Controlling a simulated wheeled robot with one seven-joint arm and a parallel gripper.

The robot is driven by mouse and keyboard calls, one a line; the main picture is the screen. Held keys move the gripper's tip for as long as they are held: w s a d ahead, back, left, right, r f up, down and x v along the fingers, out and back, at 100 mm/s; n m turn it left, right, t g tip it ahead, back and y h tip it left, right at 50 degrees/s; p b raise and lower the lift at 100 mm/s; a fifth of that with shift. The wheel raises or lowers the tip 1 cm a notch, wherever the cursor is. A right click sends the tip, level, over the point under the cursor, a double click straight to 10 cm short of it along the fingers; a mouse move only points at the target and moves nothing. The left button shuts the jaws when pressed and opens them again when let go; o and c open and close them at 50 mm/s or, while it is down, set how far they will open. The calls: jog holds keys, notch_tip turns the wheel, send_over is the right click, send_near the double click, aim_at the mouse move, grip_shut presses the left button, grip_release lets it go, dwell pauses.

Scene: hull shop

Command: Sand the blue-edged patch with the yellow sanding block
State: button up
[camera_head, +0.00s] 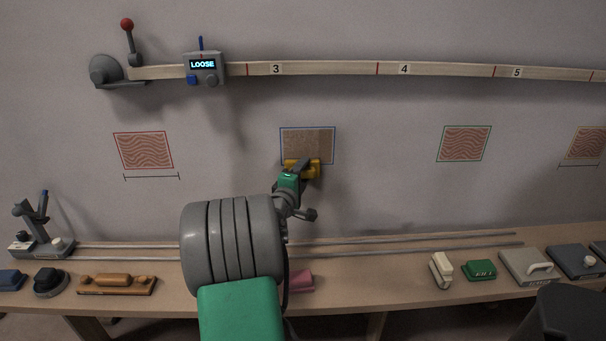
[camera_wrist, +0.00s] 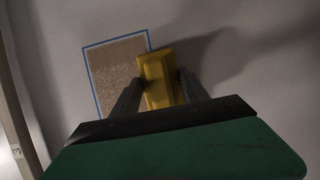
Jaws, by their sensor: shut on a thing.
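The blue-edged patch (camera_head: 308,145) is on the wall left of the middle in the head view. Its inside is an even brown, without the wavy lines of the other patches. My gripper (camera_head: 303,170) is shut on the yellow sanding block (camera_head: 312,172) at the patch's lower edge. In the wrist view the yellow sanding block (camera_wrist: 157,77) sits between my two fingers (camera_wrist: 160,92). It overlaps the right side of the blue-edged patch (camera_wrist: 115,65) there. I cannot tell whether the block touches the wall.
A red-edged patch (camera_head: 145,151) lies left, a green-edged one (camera_head: 464,143) and an orange-edged one (camera_head: 585,142) right. A numbered batten (camera_head: 330,69) runs above, with a box reading LOOSE (camera_head: 204,68). Below, a bench (camera_head: 400,290) holds rails and several tools.

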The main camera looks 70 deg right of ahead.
aim_at(314, 175)
jog(key=shift+c, duration=1.3)
jog(key=shift+s+a+r, duration=0.1)
jog(key=shift+s+a, duration=0.2)
jog(key=shift+a, duration=0.25)
jog(key=shift+s, duration=0.1)
jog(key=shift+s+d+p, duration=0.35)
jog(key=shift+s+p, duration=0.15)
jog(key=shift+s, duration=0.15)
jog(key=shift+s+d+p, duration=0.35)
jog(key=shift+s+p, duration=0.1)
jog(key=shift+s, duration=0.2)
jog(key=shift+w+d, duration=0.3)
jog(key=shift+d, duration=0.25)
